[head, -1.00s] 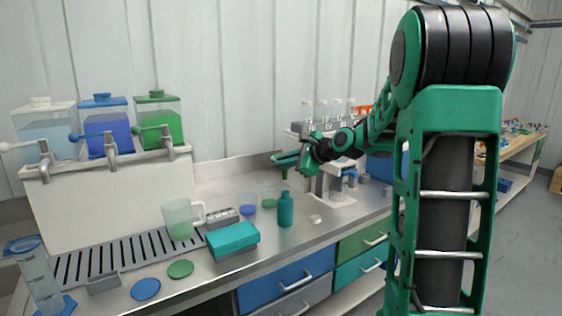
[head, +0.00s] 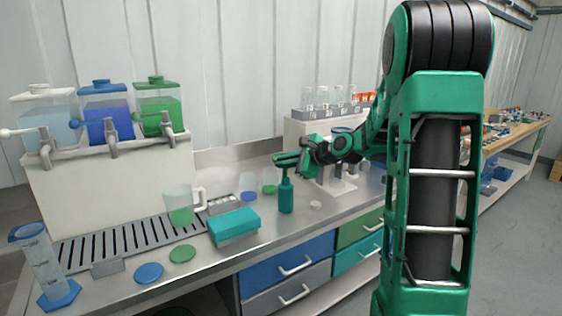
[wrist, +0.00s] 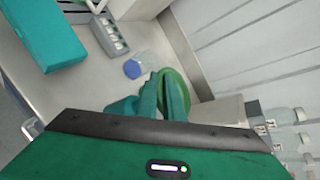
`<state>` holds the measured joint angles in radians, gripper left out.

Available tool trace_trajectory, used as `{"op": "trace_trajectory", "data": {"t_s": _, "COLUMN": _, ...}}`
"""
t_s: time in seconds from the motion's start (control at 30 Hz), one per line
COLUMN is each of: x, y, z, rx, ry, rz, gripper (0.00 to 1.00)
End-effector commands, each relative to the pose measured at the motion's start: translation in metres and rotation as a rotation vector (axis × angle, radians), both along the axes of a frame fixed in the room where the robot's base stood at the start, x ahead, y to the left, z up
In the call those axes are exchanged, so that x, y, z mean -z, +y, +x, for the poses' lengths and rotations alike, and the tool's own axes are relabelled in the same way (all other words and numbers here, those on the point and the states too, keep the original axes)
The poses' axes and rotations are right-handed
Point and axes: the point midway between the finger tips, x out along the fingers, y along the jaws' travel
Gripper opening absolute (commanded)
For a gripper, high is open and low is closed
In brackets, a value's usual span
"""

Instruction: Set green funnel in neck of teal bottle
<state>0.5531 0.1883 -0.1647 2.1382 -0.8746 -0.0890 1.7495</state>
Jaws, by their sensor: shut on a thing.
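The teal bottle (head: 286,196) stands upright on the steel bench. The green funnel (head: 284,159) is directly above its neck in the head view. Whether the stem is inside the neck or just over it, I cannot tell. My gripper (head: 298,160) is shut on the funnel from the right side. In the wrist view the funnel's round green rim (wrist: 176,84) shows beyond my fingers. A teal shape left of the fingers, likely the bottle (wrist: 122,107), is partly hidden by my gripper.
A teal box (head: 233,226) and a clear jug (head: 180,206) stand left of the bottle. Small beakers (head: 269,182) stand just behind it. A small white cap (head: 315,205) lies to its right. A rack of bottles (head: 330,105) stands behind my arm.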

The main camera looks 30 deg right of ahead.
Motion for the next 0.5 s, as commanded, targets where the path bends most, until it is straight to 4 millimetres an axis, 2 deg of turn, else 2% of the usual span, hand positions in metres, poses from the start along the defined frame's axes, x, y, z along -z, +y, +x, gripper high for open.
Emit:
{"op": "trace_trajectory", "data": {"t_s": 0.23, "x": 0.018, "y": 0.000, "z": -0.002, "rx": 0.003, "ry": 0.013, "rz": 0.004, "gripper": 0.00}}
{"op": "trace_trajectory", "data": {"t_s": 0.5, "x": 0.029, "y": -0.001, "z": -0.001, "rx": 0.003, "ry": 0.007, "rz": 0.003, "gripper": 0.00}}
